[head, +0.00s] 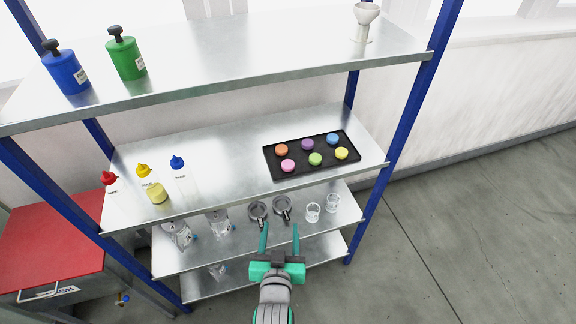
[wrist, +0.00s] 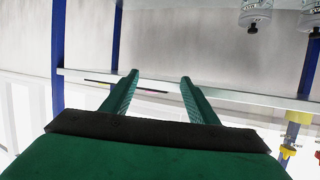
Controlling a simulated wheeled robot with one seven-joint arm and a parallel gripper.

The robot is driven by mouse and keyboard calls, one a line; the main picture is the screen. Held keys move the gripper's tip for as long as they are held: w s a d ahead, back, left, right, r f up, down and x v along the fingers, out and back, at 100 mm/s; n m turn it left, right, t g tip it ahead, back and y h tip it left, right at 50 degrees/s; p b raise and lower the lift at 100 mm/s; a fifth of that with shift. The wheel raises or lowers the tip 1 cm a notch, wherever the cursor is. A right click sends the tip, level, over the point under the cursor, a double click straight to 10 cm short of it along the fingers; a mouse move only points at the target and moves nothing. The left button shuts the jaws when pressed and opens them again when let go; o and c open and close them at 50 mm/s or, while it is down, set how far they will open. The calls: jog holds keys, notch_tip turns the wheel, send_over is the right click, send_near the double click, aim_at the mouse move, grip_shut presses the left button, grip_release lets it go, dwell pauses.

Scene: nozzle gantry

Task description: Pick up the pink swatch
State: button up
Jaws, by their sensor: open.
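The pink swatch (head: 288,165) is a small round disc at the front left of a black tray (head: 326,171) on the middle shelf. Orange, purple, blue, green and yellow discs lie in the same tray. My gripper (head: 280,228) is open and empty, in front of the shelf unit and nearer the camera than the tray. In the wrist view my two green fingers (wrist: 160,82) stand apart with nothing between them.
Blue posts (head: 400,120) frame the shelves. The top shelf (head: 230,55) overhangs. Glassware stands on the shelf below.

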send_near(288, 164)
jog(key=shift+h, duration=0.4)
jog(key=x, duration=0.8)
jog(key=shift+w+a, duration=0.1)
jog(key=shift+a, duration=0.25)
jog(key=c, duration=1.1)
